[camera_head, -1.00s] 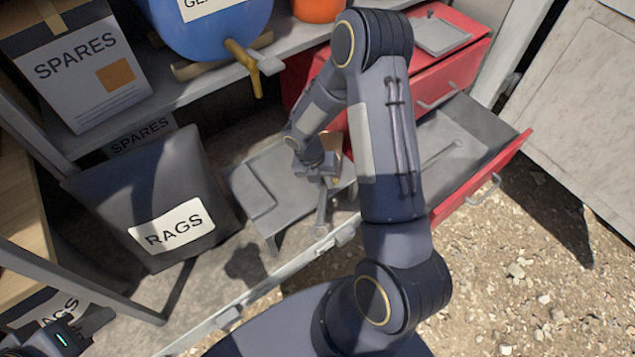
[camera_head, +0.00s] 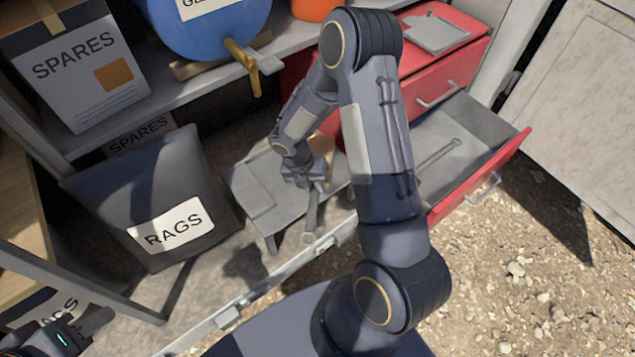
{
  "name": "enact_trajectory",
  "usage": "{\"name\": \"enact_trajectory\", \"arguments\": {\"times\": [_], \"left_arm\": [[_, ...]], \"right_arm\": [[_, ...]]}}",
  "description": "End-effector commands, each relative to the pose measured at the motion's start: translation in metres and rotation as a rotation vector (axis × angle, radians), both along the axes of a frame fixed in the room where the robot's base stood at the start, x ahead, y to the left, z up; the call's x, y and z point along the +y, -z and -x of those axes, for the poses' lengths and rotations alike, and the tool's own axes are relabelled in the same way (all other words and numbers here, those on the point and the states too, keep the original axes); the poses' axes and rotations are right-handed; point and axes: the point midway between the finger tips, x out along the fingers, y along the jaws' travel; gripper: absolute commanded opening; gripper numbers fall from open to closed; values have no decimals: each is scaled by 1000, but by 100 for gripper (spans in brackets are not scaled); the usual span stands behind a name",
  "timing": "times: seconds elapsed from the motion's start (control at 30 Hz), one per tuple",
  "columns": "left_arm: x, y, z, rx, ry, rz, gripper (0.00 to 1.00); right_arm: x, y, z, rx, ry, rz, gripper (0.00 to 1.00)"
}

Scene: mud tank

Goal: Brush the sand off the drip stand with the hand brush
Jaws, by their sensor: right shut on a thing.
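The drip stand (camera_head: 255,205) is a low grey metal stand under the blue drum, with a raised plate on its left part. A small tan patch shows at its back edge; I cannot tell if it is sand. My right gripper (camera_head: 312,184) is over the right part of the stand, shut on the hand brush (camera_head: 311,218). The brush's grey handle points toward the front edge; its head is mostly hidden by the gripper and wrist. I cannot tell whether the bristles touch the stand. My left gripper (camera_head: 97,322) is at the bottom left corner, partly out of frame, apart from everything here.
A black rags box (camera_head: 150,205) stands left of the stand. Above are a shelf with a spares box (camera_head: 80,70) and a blue drum (camera_head: 205,25) with a yellow tap (camera_head: 241,62). A red cabinet's open drawer (camera_head: 480,175) with a wrench (camera_head: 438,157) is at right.

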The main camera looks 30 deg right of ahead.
Motion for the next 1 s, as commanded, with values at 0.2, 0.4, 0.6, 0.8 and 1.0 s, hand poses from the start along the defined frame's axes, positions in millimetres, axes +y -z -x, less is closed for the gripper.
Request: {"name": "enact_trajectory", "arguments": {"times": [0.2,0.4,0.6,0.8,1.0], "left_arm": [[0,3,0,0,0,0,36],[0,4,0,0,0,0,36],[0,5,0,0,0,0,36],[0,6,0,0,0,0,36],[0,6,0,0,0,0,36]], "right_arm": [[20,2,1,-1,-4,-1,0],[30,2,3,0,-2,-2,0],[41,2,3,0,-5,-3,0],[58,1,5,2,-5,-3,0],[65,0,6,2,-1,-2,0]]}}
